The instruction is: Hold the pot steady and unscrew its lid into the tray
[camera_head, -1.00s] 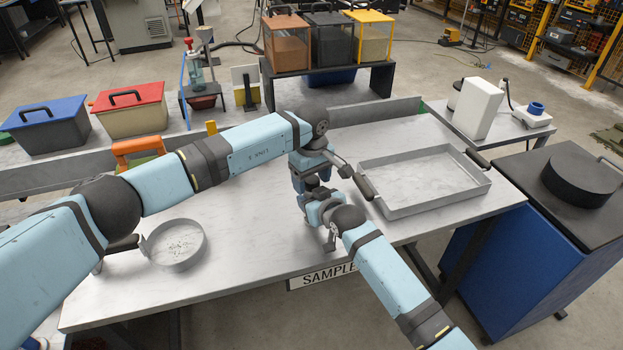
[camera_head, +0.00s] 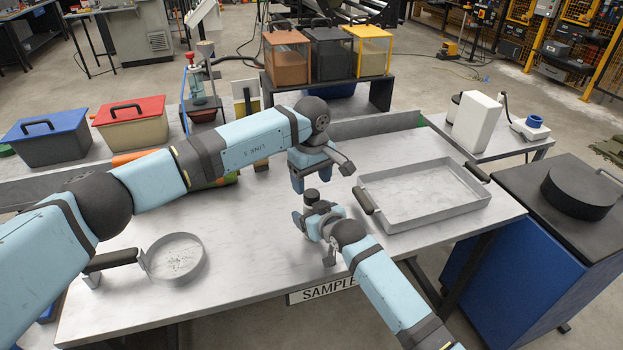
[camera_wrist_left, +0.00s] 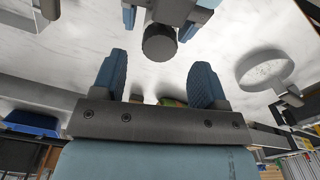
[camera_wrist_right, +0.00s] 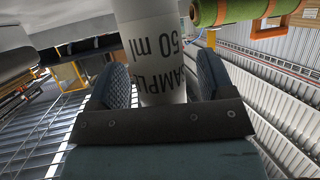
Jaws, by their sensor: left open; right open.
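The pot (camera_wrist_right: 153,45) is white with "SAMPLE 50 ml" lettering. It stands between the spread fingers of my right gripper (camera_wrist_right: 160,80), which is open around it; whether they touch is unclear. Its dark round lid (camera_wrist_left: 159,43) is on top, and also shows in the head view (camera_head: 312,196). My left gripper (camera_head: 312,178) is open and empty, just above the lid, fingers pointing down. The tray (camera_head: 440,212) is a shallow grey metal one with dark handles, on the table to the right of both grippers. It looks empty.
A round shallow pan (camera_head: 174,270) with a dark handle lies at the table's left. Lidded bins (camera_head: 45,135) and a shelf with boxes (camera_head: 330,55) stand behind. The table front between pan and pot is clear.

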